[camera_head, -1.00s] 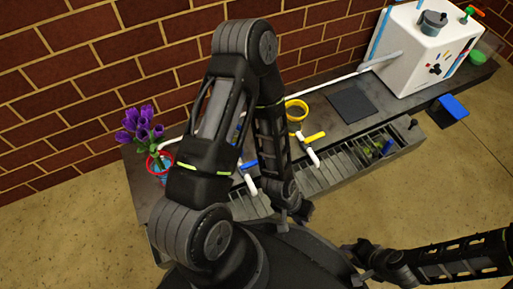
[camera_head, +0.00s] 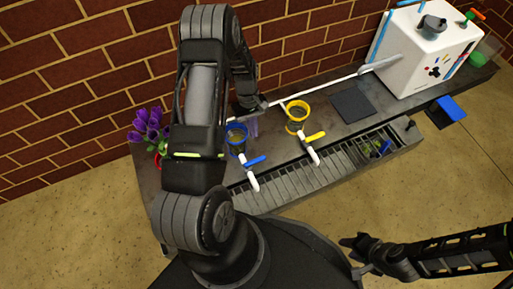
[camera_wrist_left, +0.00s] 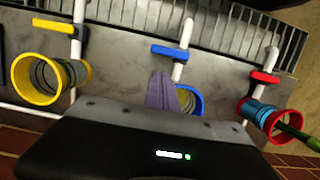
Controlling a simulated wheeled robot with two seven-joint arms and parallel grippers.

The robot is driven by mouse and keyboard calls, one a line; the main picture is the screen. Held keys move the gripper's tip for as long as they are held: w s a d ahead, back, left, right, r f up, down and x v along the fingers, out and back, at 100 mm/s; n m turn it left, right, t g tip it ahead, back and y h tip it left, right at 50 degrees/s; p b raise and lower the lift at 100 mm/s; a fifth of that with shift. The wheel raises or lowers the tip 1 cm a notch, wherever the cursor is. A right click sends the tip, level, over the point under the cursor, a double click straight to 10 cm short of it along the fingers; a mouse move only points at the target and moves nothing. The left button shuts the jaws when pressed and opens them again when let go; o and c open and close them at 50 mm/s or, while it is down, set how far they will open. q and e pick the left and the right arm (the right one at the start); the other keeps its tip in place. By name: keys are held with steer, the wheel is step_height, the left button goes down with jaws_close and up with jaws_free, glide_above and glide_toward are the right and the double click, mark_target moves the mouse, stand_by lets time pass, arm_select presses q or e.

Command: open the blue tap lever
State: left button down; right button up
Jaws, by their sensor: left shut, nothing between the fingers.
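The blue tap lever (camera_head: 255,161) lies crosswise on its white spout, in front of the blue-rimmed cylinder (camera_head: 237,138). In the left wrist view the lever (camera_wrist_left: 174,52) lies beyond the fingertips, across the white pipe (camera_wrist_left: 181,70). My left gripper (camera_head: 254,130) is shut and empty, pointing down behind and to the right of the blue-rimmed cylinder. Its fingers (camera_wrist_left: 162,90) partly hide that cylinder in the wrist view and look apart from the lever. My right gripper (camera_head: 358,253) is low at the right, away from the taps; its jaw state is unclear.
A yellow lever (camera_head: 315,137) and yellow-rimmed cylinder (camera_head: 297,116) stand to the right. A red lever (camera_wrist_left: 265,77) shows in the wrist view. Purple flowers (camera_head: 149,127) stand at the counter's left end. A slatted grate (camera_head: 270,190) runs along the front; a white machine (camera_head: 428,50) stands far right.

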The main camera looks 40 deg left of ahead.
mark_target(255, 162)
arm_select(q)
steer(key=b+x, duration=0.4)
steer(key=x, duration=0.6)
